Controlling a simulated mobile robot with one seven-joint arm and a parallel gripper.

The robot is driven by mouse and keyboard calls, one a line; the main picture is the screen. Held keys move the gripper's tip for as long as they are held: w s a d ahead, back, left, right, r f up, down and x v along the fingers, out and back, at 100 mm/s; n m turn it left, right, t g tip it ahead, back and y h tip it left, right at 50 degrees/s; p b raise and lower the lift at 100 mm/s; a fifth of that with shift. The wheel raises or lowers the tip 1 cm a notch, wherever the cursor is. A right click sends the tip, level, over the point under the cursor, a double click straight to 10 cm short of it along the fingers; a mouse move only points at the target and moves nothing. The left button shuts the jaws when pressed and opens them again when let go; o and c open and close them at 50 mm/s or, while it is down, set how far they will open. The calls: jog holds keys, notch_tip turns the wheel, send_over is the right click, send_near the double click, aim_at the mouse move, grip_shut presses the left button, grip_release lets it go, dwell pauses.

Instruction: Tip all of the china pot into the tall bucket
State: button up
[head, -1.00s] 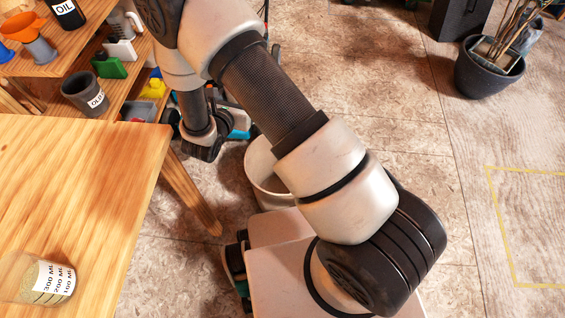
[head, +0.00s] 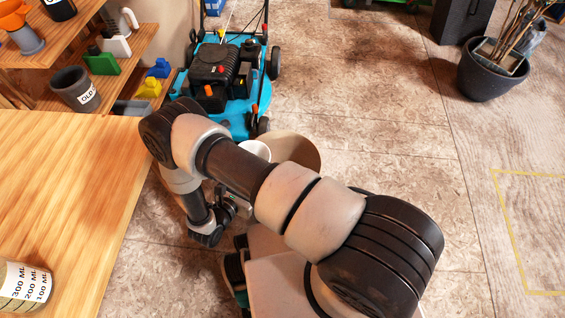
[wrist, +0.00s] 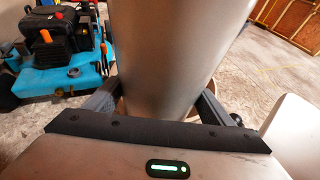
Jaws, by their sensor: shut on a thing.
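The china pot (wrist: 185,50) is a pale, smooth, round vessel that fills the middle of the wrist view. My gripper (wrist: 160,100) is shut on it, with a dark finger on each side. In the head view the pot's white top (head: 255,150) shows just past my forearm, and the arm hides most of the rest. The tall bucket (head: 300,150) stands on the floor right behind the pot, with its wide tan mouth partly covered by the pot and my arm. I cannot see what is in the pot or whether it touches the bucket.
A blue mower (head: 240,85) stands just beyond the bucket. A wooden table (head: 70,190) with a measuring jar (head: 22,285) is at the left, beside shelves (head: 125,50). A dark planter (head: 490,75) is at the far right. The floor between is clear.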

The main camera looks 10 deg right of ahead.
jog(key=shift+r+g, duration=0.1)
jog(key=shift+g, duration=0.2)
jog(key=shift+s+a+r+g+y, duration=0.1)
jog(key=shift+s+r+g+y, duration=0.05)
jog(key=shift+r+g+y, duration=0.4)
jog(key=shift+f+m+g+y, duration=0.1)
jog(key=shift+m+g+y, duration=0.2)
jog(key=shift+g+y, duration=1.05)
jog(key=shift+f+g+y, duration=0.6)
jog(key=shift+f+y, duration=0.15)
jog(key=shift+y, duration=0.05)
jog(key=shift+s+a+f+g+y, duration=0.15)
jog(key=shift+s+f+g+y, duration=0.05)
jog(key=shift+f+g+y, duration=0.65)
jog(key=shift+s+a+f+g+y, duration=0.1)
jog(key=shift+f+g+y, duration=0.2)
jog(key=shift+g+y, duration=0.15)
jog(key=shift+s+a+f+g+y, duration=0.1)
jog(key=shift+f+g+y, duration=0.2)
jog(key=shift+y, duration=0.2)
jog(key=shift+r+m+g+y+p, duration=0.3)
jog(key=shift+g+y+p, duration=0.25)
jog(key=shift+g+y, duration=0.05)
jog(key=shift+s+d+f, duration=0.1)
jog(key=shift+d+f, duration=0.1)
